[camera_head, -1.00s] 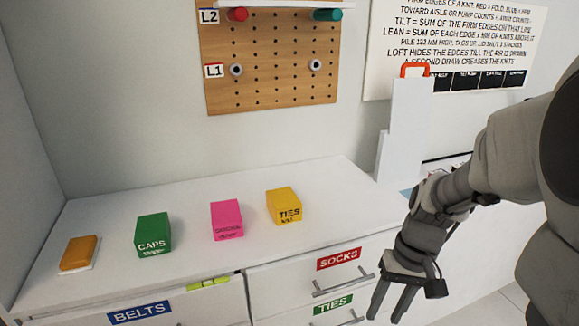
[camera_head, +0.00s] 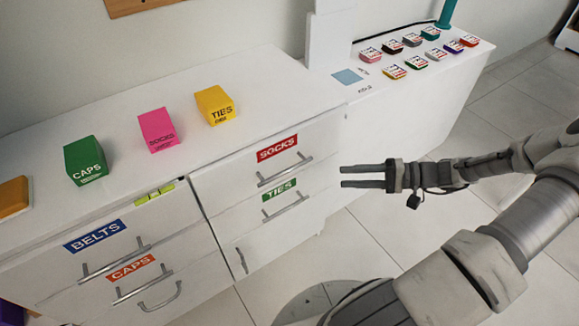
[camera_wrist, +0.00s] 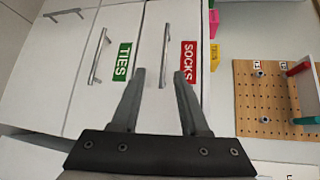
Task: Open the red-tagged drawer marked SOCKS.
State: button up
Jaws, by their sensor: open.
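The SOCKS drawer is shut, with a red SOCKS tag (camera_head: 277,148) and a metal bar handle (camera_head: 285,170) below it. In the wrist view the SOCKS tag (camera_wrist: 188,63) and its upright-looking handle (camera_wrist: 165,57) show beyond my fingertips. My gripper (camera_head: 342,176) is open and empty, to the right of the handle and apart from it, its fingers pointing left. In the wrist view my gripper (camera_wrist: 160,75) has the handle lying in line with the gap between its fingers. The green TIES drawer tag (camera_head: 279,189) and its handle (camera_head: 286,207) are directly below.
BELTS (camera_head: 95,236) and CAPS (camera_head: 131,267) drawers stand to the left, both shut. Green, pink and yellow boxes (camera_head: 214,105) stand on the top. A white counter (camera_head: 400,105) with several small tagged items extends at the back right. Floor in front is open.

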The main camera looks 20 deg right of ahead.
aim_at(287, 171)
jog(key=shift+t, duration=0.6)
jog(key=b+x, duration=0.1)
jog(key=x, duration=0.4)
jog(key=b+x, duration=0.1)
jog(key=x, duration=0.5)
jog(key=b+x, duration=0.2)
jog(key=x, duration=0.3)
jog(key=shift+w+a, duration=0.15)
jog(key=shift+w, duration=0.25)
grip_shut()
